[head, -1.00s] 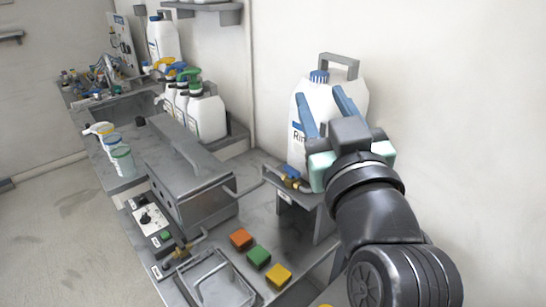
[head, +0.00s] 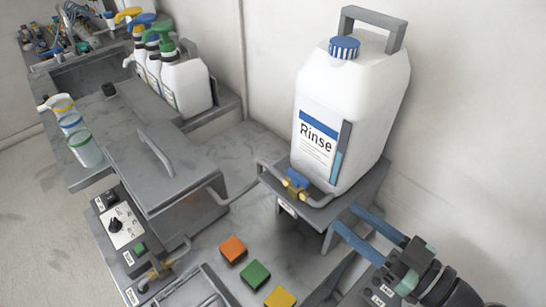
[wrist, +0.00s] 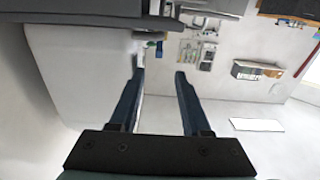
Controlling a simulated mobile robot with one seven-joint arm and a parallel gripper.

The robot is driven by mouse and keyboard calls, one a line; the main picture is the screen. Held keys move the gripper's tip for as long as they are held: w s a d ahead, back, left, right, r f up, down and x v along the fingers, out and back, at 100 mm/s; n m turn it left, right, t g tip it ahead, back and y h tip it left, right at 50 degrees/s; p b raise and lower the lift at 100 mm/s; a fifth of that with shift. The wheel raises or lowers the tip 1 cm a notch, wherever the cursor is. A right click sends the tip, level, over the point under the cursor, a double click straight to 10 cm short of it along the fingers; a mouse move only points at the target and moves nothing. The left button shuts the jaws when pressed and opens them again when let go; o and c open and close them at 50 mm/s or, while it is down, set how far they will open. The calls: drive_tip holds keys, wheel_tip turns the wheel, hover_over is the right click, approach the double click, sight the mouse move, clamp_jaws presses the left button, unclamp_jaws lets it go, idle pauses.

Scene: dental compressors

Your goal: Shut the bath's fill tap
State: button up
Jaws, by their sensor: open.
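A brass tap with a blue handle (head: 297,182) sits at the front of the grey stand (head: 352,205) under the white Rinse jug (head: 350,110). A grey pipe runs from beside it towards the lidded grey bath (head: 165,165). Whether the tap's handle is turned open or shut is too small to tell. My gripper (head: 345,216) is open and empty, right of and below the tap, its blue fingers pointing left beside the stand, apart from the tap. The fingers also show in the wrist view (wrist: 159,74), with nothing between them.
A second brass tap (head: 160,269) is at the bath's lower front, near a control panel (head: 120,224). Orange (head: 233,249), green (head: 255,274) and yellow (head: 280,297) blocks lie on the bench. The wall is close on the right.

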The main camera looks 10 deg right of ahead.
sight(308, 186)
drive_tip(key=p+x, duration=0.3)
drive_tip(key=x, duration=0.9)
drive_tip(key=shift+w+a+r+p, duration=0.1)
drive_tip(key=shift+w+r+p, duration=0.05)
drive_tip(key=shift+w+p, duration=0.15)
drive_tip(key=shift+w+a, duration=0.25)
drive_tip(key=shift+w, duration=0.15)
clamp_jaws()
